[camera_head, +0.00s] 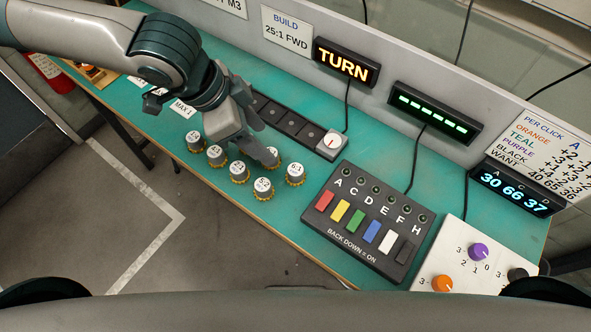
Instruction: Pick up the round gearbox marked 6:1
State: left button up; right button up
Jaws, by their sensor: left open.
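Several round gearboxes with white tops and yellowish toothed bases stand in a group near the front edge of the teal bench. The rightmost one (295,174) appears to be marked 6:1, though the print is tiny. My left gripper (267,145) is open above the group, to the left of that gearbox and apart from it. One finger partly covers another gearbox (275,153); I cannot tell whether they touch. My right gripper is out of view.
A dark slotted rail (286,121) with a white dial block (332,143) lies behind the gearboxes. A black switch box (367,220) stands to the right. A lit TURN sign (346,62) is on the back wall. Bare bench lies between the gearboxes and the switch box.

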pick_arm(q)
jog(key=p, duration=0.3)
send_over(292, 170)
jog(key=a, duration=0.2)
jog(key=f, duration=1.1)
jog(key=shift+s+d+f, duration=0.2)
jog(key=shift+s+d, duration=0.05)
jog(key=shift+s, duration=0.1)
jog(key=shift+d+f, duration=0.1)
jog(key=shift+f, duration=0.25)
jog(key=p+x, duration=0.2)
jog(key=x, duration=0.2)
jog(key=shift+w+f, duration=0.1)
jog(key=shift+f, duration=0.15)
jog(key=c, duration=1)
